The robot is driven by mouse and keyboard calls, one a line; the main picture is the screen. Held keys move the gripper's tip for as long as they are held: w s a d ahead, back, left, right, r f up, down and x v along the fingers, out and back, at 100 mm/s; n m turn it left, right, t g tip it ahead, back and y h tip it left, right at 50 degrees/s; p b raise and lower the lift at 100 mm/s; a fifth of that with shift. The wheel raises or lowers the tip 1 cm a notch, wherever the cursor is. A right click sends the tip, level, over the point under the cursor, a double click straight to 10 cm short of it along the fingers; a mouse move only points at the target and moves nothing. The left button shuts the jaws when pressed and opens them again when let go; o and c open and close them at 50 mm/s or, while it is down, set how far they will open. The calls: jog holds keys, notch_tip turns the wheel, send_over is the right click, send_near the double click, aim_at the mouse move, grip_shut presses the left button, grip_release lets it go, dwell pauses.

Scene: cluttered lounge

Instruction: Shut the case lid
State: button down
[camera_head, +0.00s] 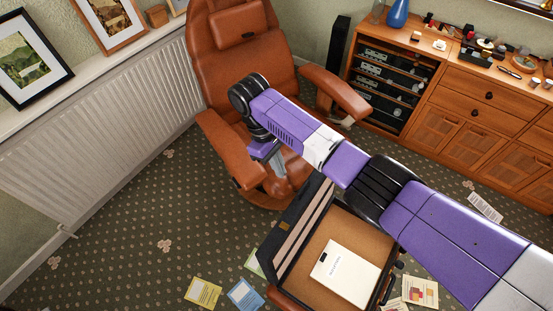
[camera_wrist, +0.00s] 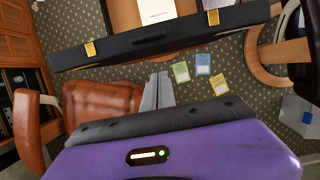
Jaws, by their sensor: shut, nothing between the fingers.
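The case (camera_head: 313,288) is open, with a tan-lined tray and a white booklet (camera_head: 345,272) lying in it. Its dark lid (camera_head: 301,233) stands raised along the left side, by the armchair. In the wrist view the lid (camera_wrist: 165,42) is a dark band across the top with gold latches (camera_wrist: 90,48) on it. My gripper (camera_head: 283,178) is over the armchair's front, up and left of the lid. Its grey fingers (camera_wrist: 158,78) are together and empty, pointing toward the lid with a visible gap. The arm hides the case's upper right corner.
A brown leather armchair (camera_head: 240,62) stands behind the case, its arms close to my gripper. A radiator (camera_head: 100,150) lines the left wall. A wooden sideboard (camera_head: 480,95) with clutter stands at right. Coloured leaflets (camera_head: 203,293) lie on the patterned carpet, which is mostly clear at left.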

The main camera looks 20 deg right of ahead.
jog(key=s+d+f+p, duration=0.2)
jog(key=s+d+f, duration=0.1)
jog(key=s, duration=0.1)
jog(key=shift+s+p, duration=0.15)
jog(key=shift+p, duration=0.25)
